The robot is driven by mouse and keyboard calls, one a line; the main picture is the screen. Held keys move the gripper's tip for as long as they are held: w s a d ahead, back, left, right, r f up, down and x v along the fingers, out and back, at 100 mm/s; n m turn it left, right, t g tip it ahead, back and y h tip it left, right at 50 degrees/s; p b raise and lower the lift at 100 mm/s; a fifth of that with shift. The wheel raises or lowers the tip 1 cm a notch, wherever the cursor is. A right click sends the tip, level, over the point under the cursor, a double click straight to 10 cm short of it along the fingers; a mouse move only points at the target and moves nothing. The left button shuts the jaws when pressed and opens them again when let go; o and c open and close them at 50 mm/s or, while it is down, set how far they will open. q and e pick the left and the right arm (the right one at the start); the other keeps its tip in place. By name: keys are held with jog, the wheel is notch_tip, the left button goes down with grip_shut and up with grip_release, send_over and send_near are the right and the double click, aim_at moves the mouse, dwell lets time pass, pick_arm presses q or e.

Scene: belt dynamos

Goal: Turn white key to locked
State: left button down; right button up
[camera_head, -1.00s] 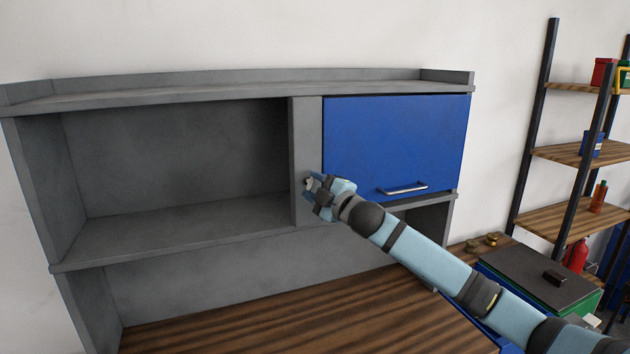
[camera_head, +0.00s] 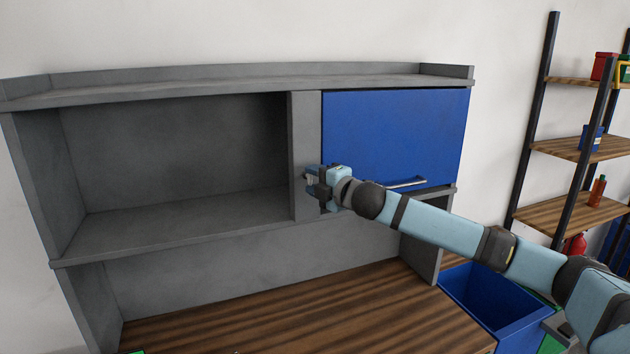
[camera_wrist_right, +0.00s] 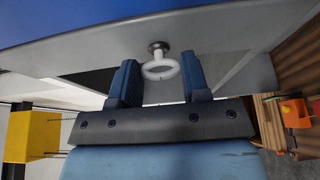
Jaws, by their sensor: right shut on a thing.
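The white key (camera_wrist_right: 160,70) has a ring-shaped bow and sits in a dark round lock (camera_wrist_right: 158,47) on a grey panel. My right gripper (camera_head: 310,180) is at the grey upright (camera_head: 305,135) left of the blue cabinet door (camera_head: 395,135). In the right wrist view, the right gripper (camera_wrist_right: 160,80) has its blue fingers on either side of the key's ring, shut on it. The gripper hides the key and lock in the head view. The lock's marking cannot be read. My left gripper is out of view.
The blue door is closed, with a metal handle (camera_head: 406,183) behind my right arm. An empty open compartment (camera_head: 180,150) is on the left. A wooden worktop (camera_head: 300,315) lies below. A blue bin (camera_head: 520,335) and a shelf rack (camera_head: 575,217) stand at the right.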

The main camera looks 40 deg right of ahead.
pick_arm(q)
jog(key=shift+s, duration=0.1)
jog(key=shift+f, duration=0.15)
pick_arm(e)
jog(key=o, duration=0.9)
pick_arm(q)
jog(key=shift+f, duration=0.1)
pick_arm(e)
jog(key=shift+s, duration=0.1)
pick_arm(q)
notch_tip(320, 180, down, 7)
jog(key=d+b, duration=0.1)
jog(key=b, duration=0.8)
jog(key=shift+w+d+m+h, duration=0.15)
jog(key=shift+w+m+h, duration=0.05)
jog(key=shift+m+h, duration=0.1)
pick_arm(e)
jog(key=s, duration=0.4)
jog(key=s+d, duration=0.1)
jog(key=s, duration=0.4)
jog(key=s+d, duration=0.1)
jog(key=s, duration=0.3)
jog(key=shift+s, duration=0.2)
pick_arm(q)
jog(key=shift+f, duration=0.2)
